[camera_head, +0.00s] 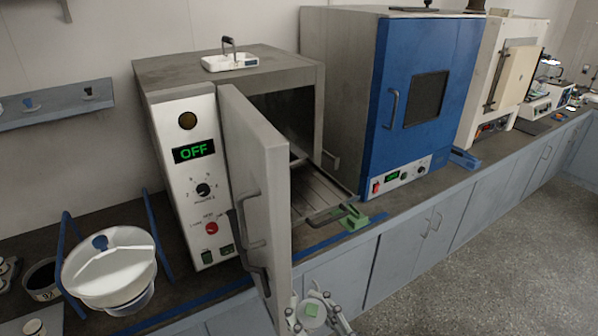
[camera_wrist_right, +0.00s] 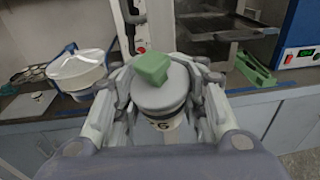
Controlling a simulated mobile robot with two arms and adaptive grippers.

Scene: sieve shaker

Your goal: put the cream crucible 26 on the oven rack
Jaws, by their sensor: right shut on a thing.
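My right gripper (camera_head: 318,312) shows at the bottom of the head view, in front of the counter's cabinets. It is shut on the cream crucible 26 (camera_wrist_right: 167,121), which sits upright between the fingers in the right wrist view. The crucible has a grey lid with a green knob (camera_wrist_right: 152,68); part of its dark number shows. The oven (camera_head: 185,150) on the left has its door (camera_head: 262,190) swung open, and its display reads OFF. My left gripper is in neither view.
A green stand (camera_head: 355,219) with a grey flat-ended tool lies at the counter edge before the oven opening. A blue-fronted oven (camera_head: 425,95) stands to the right. A white lidded vessel (camera_head: 110,265) stands left of the open oven. A white tray with a handle (camera_head: 230,62) is on top.

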